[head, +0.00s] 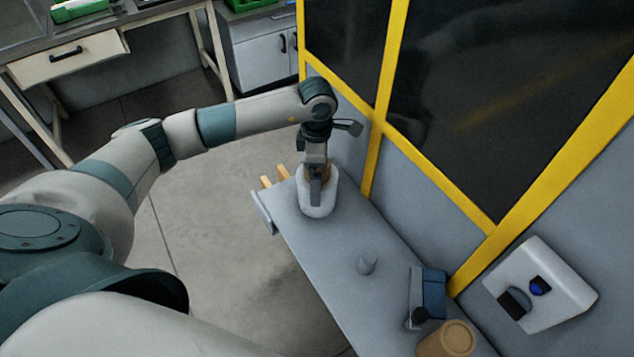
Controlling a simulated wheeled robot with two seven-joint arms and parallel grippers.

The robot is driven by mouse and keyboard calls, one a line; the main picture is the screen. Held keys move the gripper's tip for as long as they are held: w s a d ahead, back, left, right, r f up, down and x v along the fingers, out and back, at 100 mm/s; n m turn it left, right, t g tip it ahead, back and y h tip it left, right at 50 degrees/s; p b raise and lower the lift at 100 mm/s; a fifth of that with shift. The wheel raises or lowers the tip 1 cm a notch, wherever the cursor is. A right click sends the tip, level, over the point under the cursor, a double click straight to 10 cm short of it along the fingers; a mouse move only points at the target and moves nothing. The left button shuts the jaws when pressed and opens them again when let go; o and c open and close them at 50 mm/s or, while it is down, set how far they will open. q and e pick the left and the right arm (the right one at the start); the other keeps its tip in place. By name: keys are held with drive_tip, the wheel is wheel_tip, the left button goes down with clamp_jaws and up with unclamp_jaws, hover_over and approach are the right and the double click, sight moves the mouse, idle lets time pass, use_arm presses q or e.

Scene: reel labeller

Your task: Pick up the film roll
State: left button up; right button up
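The white film roll (318,208) stands at the far end of the narrow grey table. A bit of brown, perhaps its core, shows near its top. My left gripper (315,188) reaches down from above at the roll, and one dark finger shows in front of its white side. The other finger is hidden, so I cannot tell whether the gripper is closed on the roll. The roll appears to rest on the table. My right gripper is not in view.
Floor lies open to the left.

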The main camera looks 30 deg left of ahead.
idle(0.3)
use_arm(q)
drive_tip(key=c, duration=1.7)
drive_tip(key=shift+o, duration=0.2)
drive_tip(key=shift+r, duration=0.1)
drive_tip(key=shift+r+b, duration=0.3)
drive_tip(key=shift+r, duration=0.05)
wheel_tip(320, 180, up, 8)
drive_tip(key=b, duration=0.3)
drive_tip(key=shift+r, duration=0.6)
